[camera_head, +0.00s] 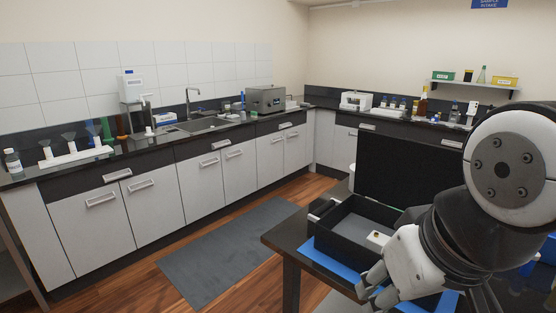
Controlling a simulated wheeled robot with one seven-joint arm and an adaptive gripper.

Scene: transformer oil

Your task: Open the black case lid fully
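The black case (325,237) sits on a blue mat on the dark table at the lower right. Its grey interior shows, with a small pale and yellow item (378,237) inside. A large black panel (405,175) stands roughly upright behind the case and appears to be its raised lid; my arm hides its right part and the hinge side. My gripper (372,291) is in front of the case, near its front edge, fingers pointing down and left. It appears apart from the lid, and nothing shows held. The finger gap is too unclear to judge.
The dark table (285,239) has a bare left corner. A blue mat (335,263) lies under the case. A counter with cabinets (175,205) runs along the walls, with a sink (208,124) and lab items. A grey floor mat (225,252) lies on clear floor.

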